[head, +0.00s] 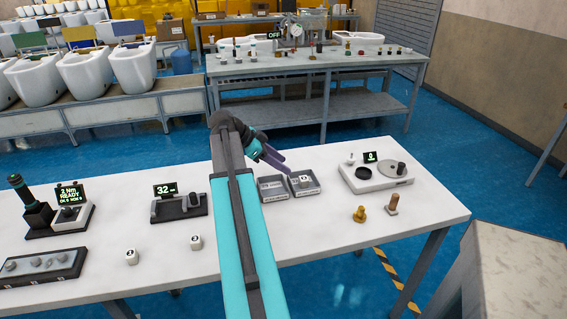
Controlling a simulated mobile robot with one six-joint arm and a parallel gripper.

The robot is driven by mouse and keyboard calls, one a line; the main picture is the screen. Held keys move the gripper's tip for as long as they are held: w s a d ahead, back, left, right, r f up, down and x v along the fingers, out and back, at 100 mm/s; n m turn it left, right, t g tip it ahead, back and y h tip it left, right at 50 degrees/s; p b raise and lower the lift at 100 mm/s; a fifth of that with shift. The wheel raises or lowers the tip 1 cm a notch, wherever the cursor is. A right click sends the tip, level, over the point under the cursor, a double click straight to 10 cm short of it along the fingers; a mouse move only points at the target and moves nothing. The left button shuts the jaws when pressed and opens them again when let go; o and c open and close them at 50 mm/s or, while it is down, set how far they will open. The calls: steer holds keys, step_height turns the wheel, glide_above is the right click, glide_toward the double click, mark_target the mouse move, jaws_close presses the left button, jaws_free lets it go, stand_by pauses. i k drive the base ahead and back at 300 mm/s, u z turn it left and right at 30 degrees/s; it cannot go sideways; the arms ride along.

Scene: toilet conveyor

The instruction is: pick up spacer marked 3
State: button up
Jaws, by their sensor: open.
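Two small white spacer blocks stand on the white table left of my arm: one farther left (131,257) and one nearer my arm (196,242). Each has a dark mark on it, too small to read with certainty. A third white block (305,181) sits in the right grey tray (312,191); its mark is also unclear. My gripper (287,171) is open, above the two trays and close to the block in the right one. I cannot tell whether it touches that block. It is well to the right of the two loose blocks.
The left grey tray (272,197) adjoins the right one. A gauge reading 32 (180,205), a torque station (72,212) and a grey block with knobs (40,267) stand left. A scale (376,177), a brass piece (359,214) and a brown peg (393,203) stand right.

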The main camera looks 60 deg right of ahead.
mark_target(196, 240)
steer(key=k, duration=2)
